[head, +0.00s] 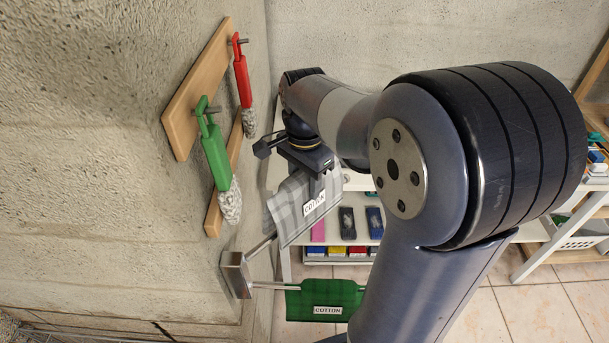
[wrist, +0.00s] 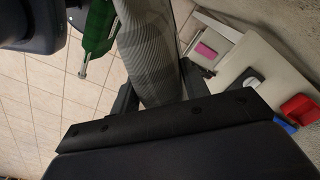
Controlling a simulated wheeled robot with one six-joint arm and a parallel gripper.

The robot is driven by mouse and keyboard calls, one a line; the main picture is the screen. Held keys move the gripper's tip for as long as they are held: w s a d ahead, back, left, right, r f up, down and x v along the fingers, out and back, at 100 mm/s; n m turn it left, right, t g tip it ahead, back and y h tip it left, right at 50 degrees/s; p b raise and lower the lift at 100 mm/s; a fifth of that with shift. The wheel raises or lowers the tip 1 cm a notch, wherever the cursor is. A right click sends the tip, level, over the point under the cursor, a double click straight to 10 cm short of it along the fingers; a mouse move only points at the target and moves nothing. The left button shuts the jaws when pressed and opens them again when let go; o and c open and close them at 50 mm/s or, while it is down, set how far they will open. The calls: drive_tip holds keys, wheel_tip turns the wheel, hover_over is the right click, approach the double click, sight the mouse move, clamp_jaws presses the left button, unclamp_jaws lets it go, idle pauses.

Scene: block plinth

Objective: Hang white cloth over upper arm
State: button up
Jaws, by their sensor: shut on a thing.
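The white cloth (head: 290,212) looks pale grey with stripes and bears a COTTON label. My gripper (head: 320,178) is shut on its top edge, and the cloth hangs below, slightly tilted. In the wrist view the cloth (wrist: 148,55) shows between the fingers of my gripper (wrist: 158,98). The upper arm (head: 262,247) is a thin metal rod rising from the wall bracket (head: 236,274). Its far end goes out of sight at the cloth's lower left edge; I cannot tell whether they touch. The lower arm (head: 268,286) carries a green cloth (head: 325,297), also labelled COTTON.
A wooden board (head: 196,95) on the left wall holds a red brush (head: 242,80) and a green brush (head: 215,155) on pegs. A white shelf (head: 350,185) with small boxes stands behind the cloth. Tiled floor is open at the lower right.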

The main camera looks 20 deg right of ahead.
drive_tip(key=shift+f+b, duration=3.15)
drive_tip(key=shift+f, duration=1.9)
drive_tip(key=shift+f, duration=0.15)
drive_tip(key=shift+f, duration=0.55)
drive_tip(key=o, duration=1.6)
drive_tip(key=shift+c, duration=0.2)
drive_tip(key=shift+r, duration=0.15)
drive_tip(key=shift+r+p, duration=2)
drive_tip(key=shift+r, duration=0.4)
